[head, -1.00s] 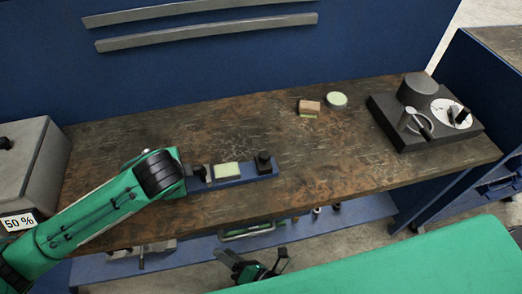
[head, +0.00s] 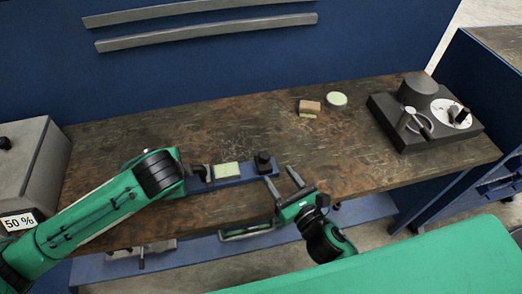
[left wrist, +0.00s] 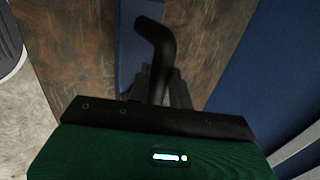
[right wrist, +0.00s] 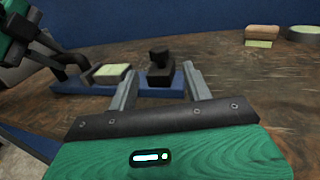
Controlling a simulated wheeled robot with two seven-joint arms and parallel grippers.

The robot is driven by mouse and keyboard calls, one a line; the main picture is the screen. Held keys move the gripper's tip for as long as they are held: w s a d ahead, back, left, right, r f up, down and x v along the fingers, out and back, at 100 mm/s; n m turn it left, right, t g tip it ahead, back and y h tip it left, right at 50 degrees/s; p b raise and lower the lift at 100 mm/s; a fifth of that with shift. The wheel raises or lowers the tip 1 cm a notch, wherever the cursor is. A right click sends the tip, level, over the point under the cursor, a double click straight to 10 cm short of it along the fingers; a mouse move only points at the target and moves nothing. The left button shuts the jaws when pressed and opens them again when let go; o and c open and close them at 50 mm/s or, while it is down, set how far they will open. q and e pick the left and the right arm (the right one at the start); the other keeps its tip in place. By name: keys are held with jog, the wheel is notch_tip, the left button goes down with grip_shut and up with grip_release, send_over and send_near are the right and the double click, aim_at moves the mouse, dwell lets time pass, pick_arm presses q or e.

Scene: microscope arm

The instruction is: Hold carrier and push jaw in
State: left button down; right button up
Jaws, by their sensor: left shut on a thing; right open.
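The carrier (head: 249,173) is a long blue bar near the front edge of the workbench, with a pale green pad (head: 227,170) on it. A black jaw (head: 264,160) with a knob stands at its right end; it also shows in the right wrist view (right wrist: 159,68). My left gripper (left wrist: 165,88) is shut on the dark bent handle (left wrist: 157,45) at the carrier's left end; the arm partly hides this in the head view. My right gripper (head: 281,174) is open and empty, its fingers pointing at the jaw from the front right, apart from it.
A tan block (head: 309,106) and a round green-topped disc (head: 337,99) lie farther back. A dark device with a dial (head: 461,114) stands at the right end, a grey box (head: 30,165) at the left. The bench (head: 190,125) behind the carrier is clear.

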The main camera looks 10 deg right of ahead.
aim_at(261, 153)
jog(key=x, duration=1)
jog(key=shift+w+a, duration=0.15)
jog(key=shift+w, duration=0.2)
jog(key=shift+a, duration=0.1)
grip_shut()
